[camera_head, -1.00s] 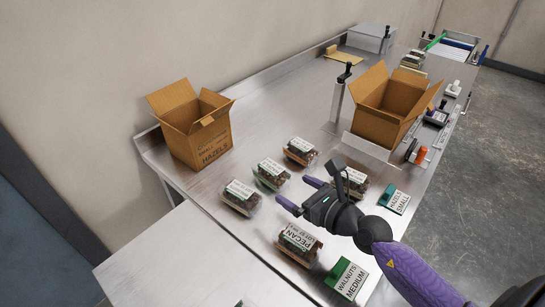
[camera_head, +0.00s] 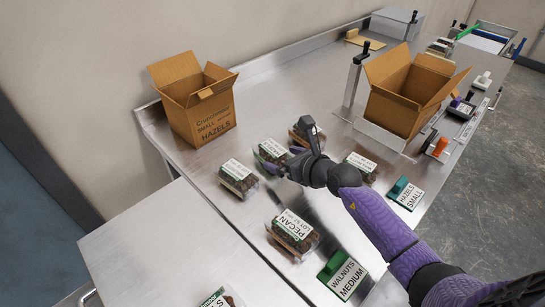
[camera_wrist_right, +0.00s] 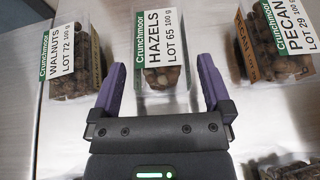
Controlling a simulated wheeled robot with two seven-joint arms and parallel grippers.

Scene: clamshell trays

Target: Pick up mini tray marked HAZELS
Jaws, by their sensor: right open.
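The HAZELS mini tray (camera_wrist_right: 163,60), a clear clamshell of brown nuts with a white label reading LOT 65 100 g, lies straight ahead in the right wrist view. In the head view this tray (camera_head: 271,149) sits in the middle of a row of three, partly covered by my gripper. My right gripper (camera_head: 277,159) is open and empty. In the right wrist view its purple fingers (camera_wrist_right: 161,72) are spread to either side of the tray's near end; contact cannot be told. My left gripper is out of view.
A WALNUTS tray (camera_wrist_right: 70,62) lies left of it and a PECAN tray (camera_wrist_right: 276,45) right. Another PECAN tray (camera_head: 293,232) and a further tray (camera_head: 362,166) lie nearer. Open cardboard boxes stand at left (camera_head: 197,104) and right (camera_head: 402,98). Green signs (camera_head: 342,274) stand near the edge.

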